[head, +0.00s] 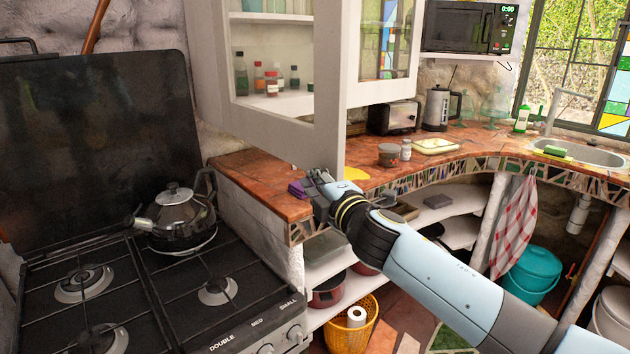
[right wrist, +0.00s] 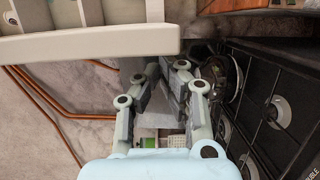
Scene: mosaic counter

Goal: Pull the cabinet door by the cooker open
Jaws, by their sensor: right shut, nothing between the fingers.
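The white cabinet door (head: 328,100) has a glass pane and hangs on the wall cabinet beside the cooker (head: 150,290). It stands swung out toward me, its free edge forward of the closed door (head: 352,60) to its right. Shelves with small bottles show behind it. My right gripper (head: 314,184) is shut and empty, just below the door's lower free corner. In the right wrist view the gripper (right wrist: 168,72) is under a white panel (right wrist: 90,45), apparently the door's lower part. Whether they touch is unclear. My left gripper is not in view.
A kettle (head: 175,218) stands on the cooker. A purple item (head: 297,188) lies on the tiled counter (head: 262,185) by my gripper.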

